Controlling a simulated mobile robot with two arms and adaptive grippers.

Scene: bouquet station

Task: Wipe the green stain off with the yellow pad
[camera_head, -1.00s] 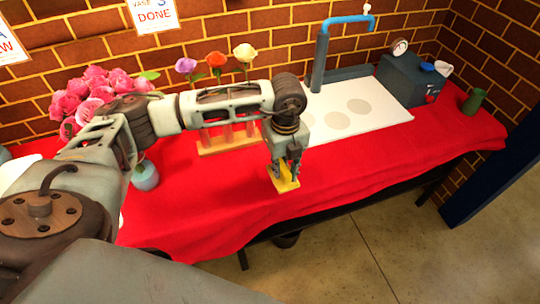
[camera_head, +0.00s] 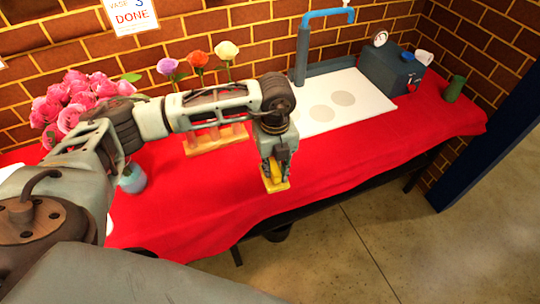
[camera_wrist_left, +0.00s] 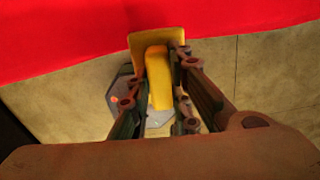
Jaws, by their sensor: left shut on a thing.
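My left gripper (camera_head: 272,170) is shut on the yellow pad (camera_head: 277,187) and holds it over the front part of the red-covered table (camera_head: 215,215). In the left wrist view the pad (camera_wrist_left: 150,42) shows its flat plate and raised grip between the fingers (camera_wrist_left: 165,95). There the pad overlaps the front edge of the red cloth, with floor behind it. Whether the pad touches the cloth is hard to tell. No green stain shows in these frames; my left arm hides part of the table. My right gripper is not in view.
A wooden rack (camera_head: 215,140) with three flowers stands behind my arm. Pink flowers (camera_head: 75,100) and a pale blue vase (camera_head: 132,178) are at the left. A white board (camera_head: 365,100), a blue machine (camera_head: 388,70) and a green cup (camera_head: 455,88) are at the right.

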